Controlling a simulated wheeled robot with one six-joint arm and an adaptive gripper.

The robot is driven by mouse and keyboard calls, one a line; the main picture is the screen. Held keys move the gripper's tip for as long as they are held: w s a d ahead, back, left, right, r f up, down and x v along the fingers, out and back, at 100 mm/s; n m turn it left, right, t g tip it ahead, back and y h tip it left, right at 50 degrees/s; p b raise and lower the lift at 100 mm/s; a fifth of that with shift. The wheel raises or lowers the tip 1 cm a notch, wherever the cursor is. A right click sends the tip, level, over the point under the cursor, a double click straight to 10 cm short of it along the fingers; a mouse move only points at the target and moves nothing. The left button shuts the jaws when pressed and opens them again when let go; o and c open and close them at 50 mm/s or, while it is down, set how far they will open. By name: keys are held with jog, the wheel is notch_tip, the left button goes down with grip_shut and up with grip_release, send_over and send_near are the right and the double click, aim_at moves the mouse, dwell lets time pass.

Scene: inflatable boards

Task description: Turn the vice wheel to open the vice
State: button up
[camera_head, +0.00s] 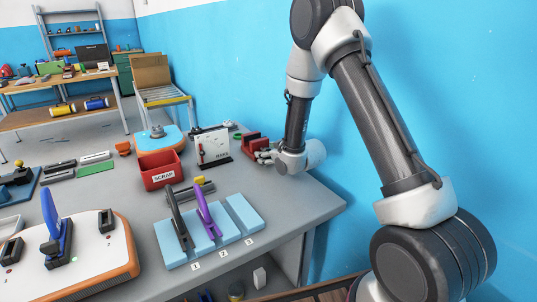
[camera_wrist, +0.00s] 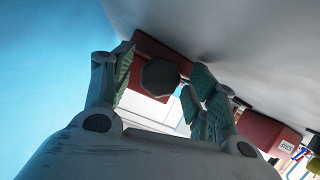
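The red vice (camera_head: 255,143) stands on the far right part of the grey bench, near the blue wall. In the wrist view, its red body (camera_wrist: 150,52) lies ahead of my gripper (camera_wrist: 158,88). A dark, many-sided wheel (camera_wrist: 160,76) is in front of the red body, between my fingertips. My fingers are spread, one on each side of the wheel, with a visible gap on the left. Whether the right finger touches it is hard to tell. In the head view, my gripper (camera_head: 264,156) is beside the vice, and the wheel is hidden.
A white panel (camera_head: 212,147) stands left of the vice. A red scrap bin (camera_head: 161,170) is farther left; it also shows in the wrist view (camera_wrist: 262,134). Blue numbered pads (camera_head: 243,213) with clamp-like tools lie in front. The blue wall (camera_head: 345,140) is close on the right.

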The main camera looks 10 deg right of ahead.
jog(key=v, duration=0.7)
jog(key=shift+s+d+r, duration=0.1)
jog(key=shift+s, duration=0.15)
jog(key=shift+d+f+m, duration=0.25)
jog(key=shift+d+m, duration=0.35)
jog(key=shift+d, duration=0.5)
jog(key=a+m, duration=0.1)
jog(key=m+y, duration=0.1)
jog(key=m, duration=0.1)
jog(key=shift+w+a+r+m, duration=0.15)
jog(key=shift+a+r+m, duration=0.15)
jog(key=shift+a, duration=0.05)
jog(key=shift+w+a+f, duration=0.15)
jog(key=shift+w+f, duration=0.05)
jog(key=shift+w, duration=0.15)
jog(key=x, duration=0.6)
jog(key=shift+w+a+f, duration=0.1)
jog(key=shift+w+f, duration=0.05)
jog(key=shift+w, duration=0.2)
